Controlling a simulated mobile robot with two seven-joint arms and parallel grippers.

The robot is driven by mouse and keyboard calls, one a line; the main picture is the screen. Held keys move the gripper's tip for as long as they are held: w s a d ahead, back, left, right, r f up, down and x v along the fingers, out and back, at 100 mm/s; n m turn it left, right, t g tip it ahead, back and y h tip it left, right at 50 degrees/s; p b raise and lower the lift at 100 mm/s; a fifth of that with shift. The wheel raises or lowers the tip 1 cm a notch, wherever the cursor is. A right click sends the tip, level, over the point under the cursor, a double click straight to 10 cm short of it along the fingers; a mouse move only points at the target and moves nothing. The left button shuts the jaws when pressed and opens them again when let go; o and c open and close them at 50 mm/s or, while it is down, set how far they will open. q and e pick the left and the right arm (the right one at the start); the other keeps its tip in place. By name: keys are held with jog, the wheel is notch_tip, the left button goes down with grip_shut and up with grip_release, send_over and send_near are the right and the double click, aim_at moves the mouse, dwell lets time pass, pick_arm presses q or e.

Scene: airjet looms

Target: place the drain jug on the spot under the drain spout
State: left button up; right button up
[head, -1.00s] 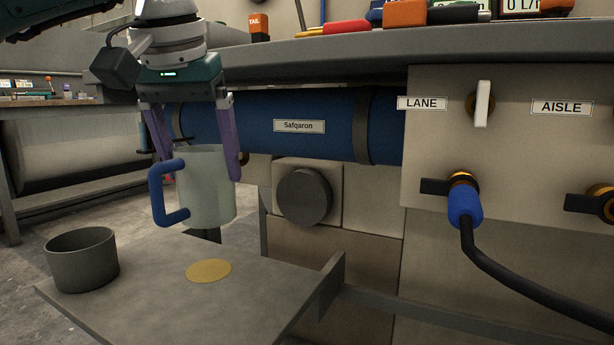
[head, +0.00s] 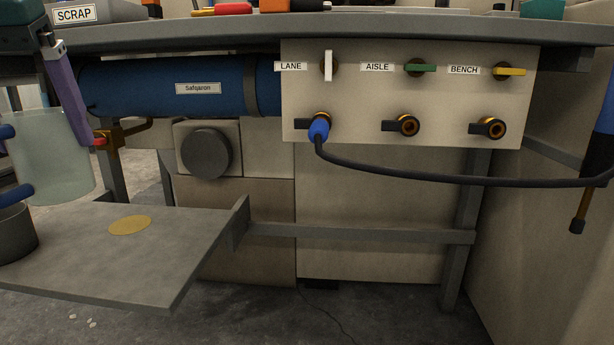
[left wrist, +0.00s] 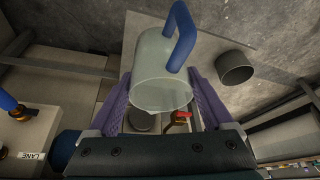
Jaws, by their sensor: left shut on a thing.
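The drain jug (head: 52,155) is a pale translucent cup with a blue handle, at the left edge of the head view. My left gripper (left wrist: 163,95) is shut on the jug, a purple finger on each side in the left wrist view. The jug looks upright and held above the grey shelf, left of the yellow round spot (head: 130,226). A brass drain spout with a red tip (head: 112,139) shows just right of the jug; it also shows in the left wrist view (left wrist: 178,122). The handle is partly cut off in the head view. My right gripper is not seen.
A dark grey cup (head: 16,238) stands on the shelf (head: 150,265) at left, close to the jug in the picture. A raised bracket (head: 240,222) edges the shelf's right side. A blue tank (head: 160,88) lies above. A black hose (head: 430,178) crosses to the right from the panel.

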pick_arm(q)
jog(key=shift+s+d+f+m, duration=0.15)
jog(key=shift+s+d, duration=0.1)
jog(key=shift+d, duration=0.35)
jog(key=shift+s+d+f+m, duration=0.15)
jog(key=shift+s+d, duration=0.1)
jog(key=shift+d, duration=0.35)
jog(key=w+d+m, duration=0.1)
jog(key=w+d, duration=0.1)
jog(key=d, duration=0.4)
jog(key=s+d+m+h, duration=0.2)
jog(key=s+d+m, duration=0.3)
jog(key=s+d, duration=0.9)
jog(key=a+n+p, duration=0.2)
jog(key=a+n, duration=0.1)
jog(key=a, duration=0.9)
notch_tip(320, 180, up, 94)
jog(key=p, duration=9.3)
jog(key=shift+d+y, duration=0.35)
jog(key=shift+y, duration=0.05)
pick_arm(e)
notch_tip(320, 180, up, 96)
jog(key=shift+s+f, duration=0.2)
